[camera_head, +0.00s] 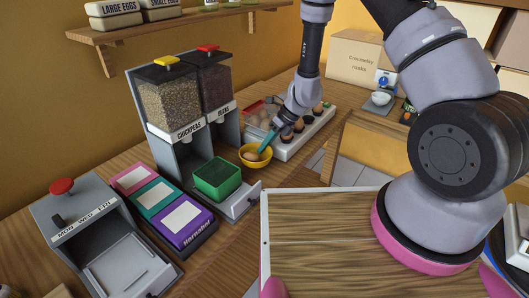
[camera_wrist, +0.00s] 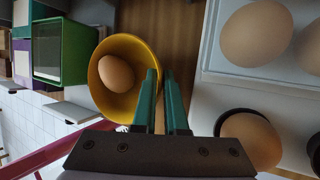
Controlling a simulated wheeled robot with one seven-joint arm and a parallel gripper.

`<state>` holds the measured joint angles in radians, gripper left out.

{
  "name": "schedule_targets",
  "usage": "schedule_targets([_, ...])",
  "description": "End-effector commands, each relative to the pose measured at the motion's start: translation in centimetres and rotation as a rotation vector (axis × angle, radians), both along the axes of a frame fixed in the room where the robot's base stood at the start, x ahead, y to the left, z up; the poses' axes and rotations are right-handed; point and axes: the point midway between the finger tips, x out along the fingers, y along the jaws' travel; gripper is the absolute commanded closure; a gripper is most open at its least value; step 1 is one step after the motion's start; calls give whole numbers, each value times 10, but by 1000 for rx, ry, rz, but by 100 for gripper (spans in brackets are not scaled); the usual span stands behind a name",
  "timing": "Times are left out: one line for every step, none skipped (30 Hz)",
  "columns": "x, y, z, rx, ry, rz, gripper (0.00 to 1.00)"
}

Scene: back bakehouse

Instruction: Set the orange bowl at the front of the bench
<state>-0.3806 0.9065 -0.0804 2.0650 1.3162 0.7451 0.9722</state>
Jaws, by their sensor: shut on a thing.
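The orange bowl (camera_head: 247,163), more yellow-orange to the eye, is beside the egg tray in the head view, with a brown egg (camera_head: 252,156) in it. In the wrist view the bowl (camera_wrist: 104,44) lies left of the fingers, and the egg (camera_wrist: 116,74) rests inside. My gripper (camera_head: 265,143) reaches down to the bowl's right side; its green fingers (camera_wrist: 161,85) are close together, shut on the bowl's rim. I cannot tell whether the bowl touches the bench (camera_head: 247,108).
A green container (camera_head: 217,178) stands close left of the bowl, before the chickpea and bean dispensers (camera_head: 168,100). The egg tray (camera_head: 303,137) is close on the right. Coloured boxes (camera_head: 160,205) and a grey weekday-marked machine (camera_head: 92,243) stand nearer.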

Motion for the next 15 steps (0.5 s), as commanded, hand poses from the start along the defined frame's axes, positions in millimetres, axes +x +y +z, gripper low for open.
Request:
schedule_targets([-1, 0, -10, 0, 3, 0, 100])
schedule_targets([-1, 0, -14, 0, 4, -1, 100])
schedule_targets([-1, 0, -20, 0, 3, 1, 100])
schedule_targets([0, 0, -22, 1, 2, 0, 100])
schedule_targets([0, 0, -23, 1, 1, 0, 100])
schedule_targets([0, 0, -24, 1, 0, 0, 100])
schedule_targets([0, 0, -24, 1, 0, 0, 100])
schedule_targets([0, 0, -23, 1, 0, 0, 100])
schedule_targets([0, 0, -23, 1, 0, 0, 100])
schedule_targets([0, 0, -23, 1, 0, 1, 100])
schedule_targets([0, 0, -23, 1, 0, 1, 100])
schedule_targets([0, 0, -23, 1, 0, 1, 100])
schedule_targets([0, 0, -24, 1, 1, 0, 100])
schedule_targets([0, 0, -25, 1, 1, 0, 100])
schedule_targets([0, 0, -26, 1, 1, 0, 86])
